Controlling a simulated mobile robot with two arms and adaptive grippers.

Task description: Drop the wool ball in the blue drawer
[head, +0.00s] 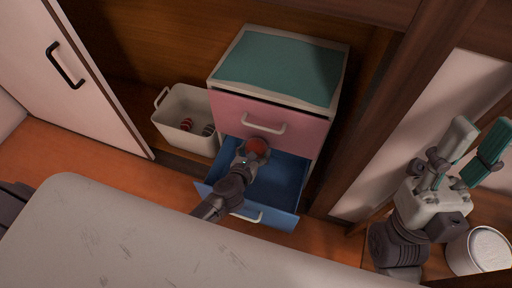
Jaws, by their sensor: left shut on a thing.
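The wool ball (258,146) is a small dark red ball. My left gripper (250,154) is shut on it and holds it over the back part of the blue drawer (284,187), just in front of the pink drawer above. The blue drawer is pulled out of the small cabinet, and its inside looks empty where I can see it. My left arm crosses the drawer's left part and hides some of it. My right gripper (472,152) is raised at the right, fingers apart, with nothing between them.
The pink drawer (262,121) looks closed under the cabinet's green top (282,66). A white basket (182,133) with red-striped items stands left of the cabinet. A pale worn surface (170,245) fills the foreground. A white round container (480,252) is at the lower right.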

